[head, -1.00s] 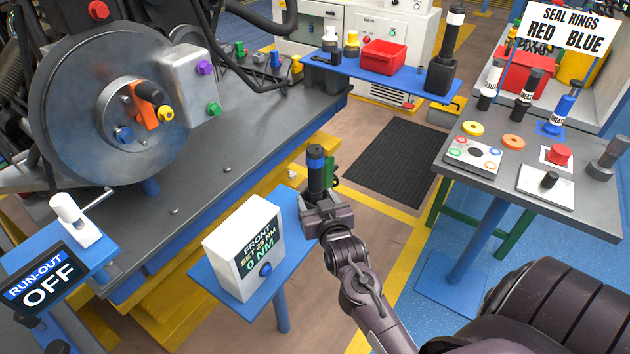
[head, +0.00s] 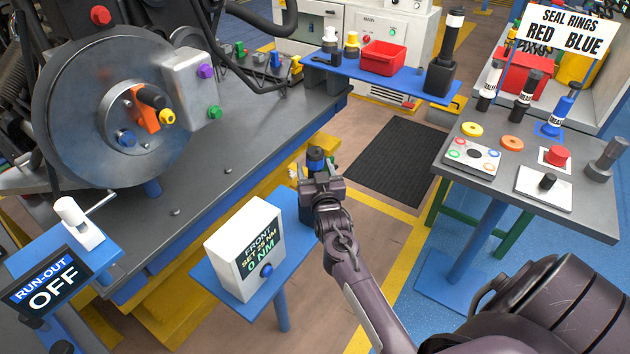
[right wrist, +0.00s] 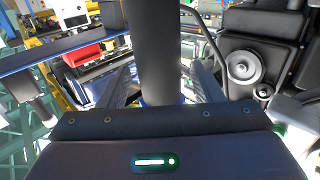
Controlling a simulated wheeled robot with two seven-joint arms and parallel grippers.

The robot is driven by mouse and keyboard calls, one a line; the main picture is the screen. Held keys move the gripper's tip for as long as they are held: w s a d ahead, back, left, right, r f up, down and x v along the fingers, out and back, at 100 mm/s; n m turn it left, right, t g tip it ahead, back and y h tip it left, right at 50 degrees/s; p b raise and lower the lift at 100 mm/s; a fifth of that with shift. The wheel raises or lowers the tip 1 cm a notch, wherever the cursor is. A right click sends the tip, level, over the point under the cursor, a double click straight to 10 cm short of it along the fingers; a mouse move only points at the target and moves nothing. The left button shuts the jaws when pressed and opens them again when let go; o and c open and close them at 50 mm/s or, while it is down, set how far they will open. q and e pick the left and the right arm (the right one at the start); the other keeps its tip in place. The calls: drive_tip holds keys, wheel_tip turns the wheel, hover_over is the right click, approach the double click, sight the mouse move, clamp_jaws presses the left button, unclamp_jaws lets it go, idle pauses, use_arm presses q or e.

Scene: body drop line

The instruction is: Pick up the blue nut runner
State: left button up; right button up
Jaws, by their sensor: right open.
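The blue nut runner (head: 316,154) stands upright at the far end of the small blue stand, black with a blue band near its top. My right gripper (head: 319,179) is at the nut runner, in front of it in the head view, and hides its lower part. In the right wrist view the nut runner's black shaft (right wrist: 161,45) rises between the two spread fingers. The right gripper is open, and I cannot tell whether a finger touches the shaft. My left gripper is not in view.
A white torque display box (head: 246,248) reading 0 NM stands on the blue stand (head: 212,286), left of my right arm. The grey workbench (head: 215,185) with the large disc is further left. A table with seal rings (head: 512,143) stands to the right.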

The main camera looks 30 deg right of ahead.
drive_tip(key=shift+c, duration=0.2)
drive_tip(key=c, duration=1.2)
drive_tip(key=shift+r, duration=0.15)
clamp_jaws()
drive_tip(key=shift+r, duration=0.1)
wheel_tip(320, 180, up, 20)
drive_tip(key=o, duration=0.5)
unclamp_jaws()
clamp_jaws()
